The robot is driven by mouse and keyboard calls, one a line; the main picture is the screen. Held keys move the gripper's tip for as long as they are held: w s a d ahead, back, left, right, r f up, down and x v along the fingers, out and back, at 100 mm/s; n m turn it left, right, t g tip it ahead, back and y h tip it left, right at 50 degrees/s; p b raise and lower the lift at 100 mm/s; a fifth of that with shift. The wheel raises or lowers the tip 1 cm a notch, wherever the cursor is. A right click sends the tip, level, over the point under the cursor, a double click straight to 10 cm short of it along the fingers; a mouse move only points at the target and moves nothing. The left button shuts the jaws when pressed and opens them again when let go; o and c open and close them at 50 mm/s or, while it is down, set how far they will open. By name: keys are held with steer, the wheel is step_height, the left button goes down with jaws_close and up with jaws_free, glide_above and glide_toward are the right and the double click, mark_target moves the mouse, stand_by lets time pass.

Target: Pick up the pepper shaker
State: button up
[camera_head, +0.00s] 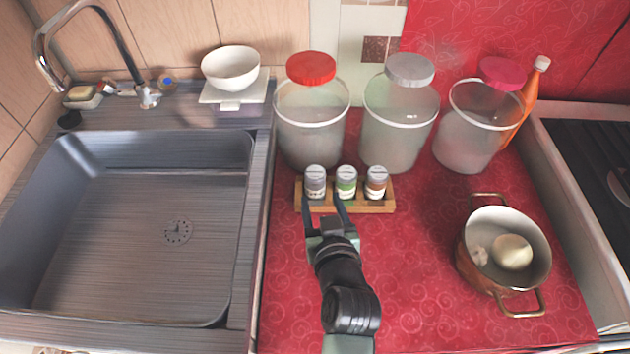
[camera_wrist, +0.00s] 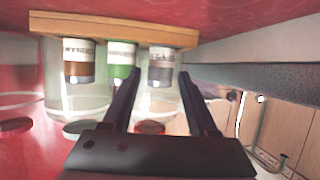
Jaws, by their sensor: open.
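The dark grey shaker, which looks like the pepper shaker (camera_head: 315,183), stands upright at the left end of a wooden rack (camera_head: 345,208). It has a grey cap and a white label. It also shows in the wrist view (camera_wrist: 161,66), where the picture is upside down and the label is hard to read. My gripper (camera_head: 321,200) is open and empty at the front of the rack. In the wrist view its fingers (camera_wrist: 159,76) spread to either side of this shaker. I cannot tell whether they touch it.
A green shaker (camera_head: 346,183) and a brown shaker (camera_head: 376,183) stand to its right in the rack. Large lidded jars (camera_head: 312,125) stand close behind. A pot (camera_head: 475,258) is at the right, a sink (camera_head: 120,230) at the left. The red counter in front is clear.

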mark_target(317, 193)
steer(key=shift+f+x, duration=0.15)
steer(key=shift+x, duration=1.35)
steer(key=shift+f+x, duration=0.15)
steer(key=shift+x, duration=1.3)
steer(key=shift+s+a, duration=0.1)
steer(key=shift+s, duration=0.1)
jaws_close()
